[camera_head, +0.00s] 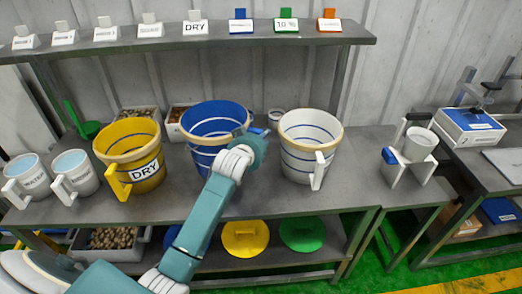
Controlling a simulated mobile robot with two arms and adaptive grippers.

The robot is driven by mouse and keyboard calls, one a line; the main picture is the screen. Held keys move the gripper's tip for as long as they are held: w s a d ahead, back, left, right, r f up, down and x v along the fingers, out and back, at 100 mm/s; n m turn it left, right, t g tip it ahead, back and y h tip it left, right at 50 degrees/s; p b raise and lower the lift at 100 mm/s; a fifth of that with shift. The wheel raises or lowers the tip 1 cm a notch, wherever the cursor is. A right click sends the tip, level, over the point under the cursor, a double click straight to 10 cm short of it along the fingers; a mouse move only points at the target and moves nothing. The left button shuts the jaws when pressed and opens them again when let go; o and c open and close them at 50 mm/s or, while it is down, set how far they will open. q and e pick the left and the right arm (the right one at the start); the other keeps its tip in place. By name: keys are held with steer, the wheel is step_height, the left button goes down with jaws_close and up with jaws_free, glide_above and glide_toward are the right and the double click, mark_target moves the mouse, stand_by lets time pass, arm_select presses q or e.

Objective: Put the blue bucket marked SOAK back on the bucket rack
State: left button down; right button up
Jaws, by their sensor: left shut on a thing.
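The blue bucket (212,119) has a cream rim and stands, or is held just above, the grey bench, between the yellow DRY bucket and a white bucket. I cannot tell whether its base touches the bench. Its SOAK mark does not show; my left arm covers much of its front. My left gripper (256,141) is at the bucket's right side, shut on its blue handle, which is mostly hidden. The bucket rack cannot be told for sure; a grey shelf (100,45) with label cards runs above the bench. My right gripper is not in view.
The yellow bucket (130,155) and white bucket (311,144) flank closely. White jugs (75,172) stand left. A white cup (420,144) in a stand is right. Yellow (245,238) and green lids (302,234) lie below. Bench (355,170) is clear right of the white bucket.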

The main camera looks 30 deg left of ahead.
arm_select(q)
step_height(320, 180, down, 6)
steer(key=shift+r+p, duration=0.15)
steer(key=shift+p, duration=0.15)
steer(key=c, duration=1.4)
jaws_free()
steer(key=shift+c, duration=0.2)
steer(key=b+v, duration=0.1)
steer(key=v, duration=1.1)
